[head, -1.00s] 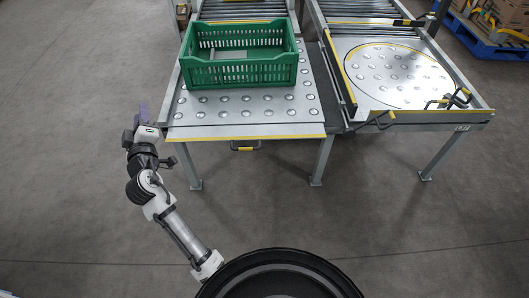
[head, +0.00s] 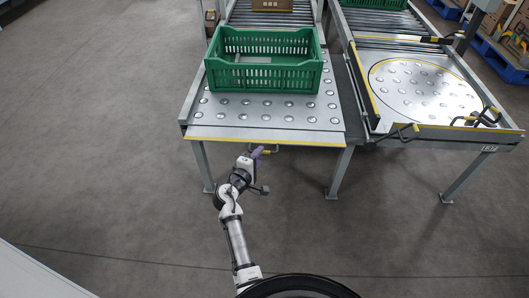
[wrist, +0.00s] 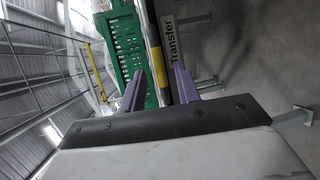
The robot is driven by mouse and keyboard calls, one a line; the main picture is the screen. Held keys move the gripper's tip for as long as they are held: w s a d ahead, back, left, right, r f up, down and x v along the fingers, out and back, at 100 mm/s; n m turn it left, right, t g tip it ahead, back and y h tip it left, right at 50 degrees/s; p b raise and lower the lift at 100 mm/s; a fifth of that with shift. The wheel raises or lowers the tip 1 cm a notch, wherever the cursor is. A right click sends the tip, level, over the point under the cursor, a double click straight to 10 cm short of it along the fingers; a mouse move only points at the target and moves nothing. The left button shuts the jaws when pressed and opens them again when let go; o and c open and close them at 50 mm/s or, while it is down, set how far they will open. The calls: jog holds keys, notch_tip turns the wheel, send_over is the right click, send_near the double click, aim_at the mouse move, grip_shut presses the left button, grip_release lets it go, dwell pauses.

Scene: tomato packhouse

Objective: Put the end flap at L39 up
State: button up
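The left ball table (head: 262,118) has a yellow-striped front edge. I cannot read L39 anywhere. My gripper (head: 259,151) is below the front edge, close beside the handle. Its purple fingers (wrist: 160,90) are spread apart, with nothing visibly held; contact with the handle cannot be told.
A green crate (head: 265,83) stands on the left table, towards its back. The right table (head: 378,72) has a round ball turntable, black and yellow handles and a small, unclear label (head: 489,148). A brown box (head: 271,5) sits behind. Floor in front is clear.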

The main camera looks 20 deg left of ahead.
aim_at(264, 141)
jog(key=b+x, duration=0.1)
jog(key=x, duration=0.3)
jog(key=shift+w, duration=0.4)
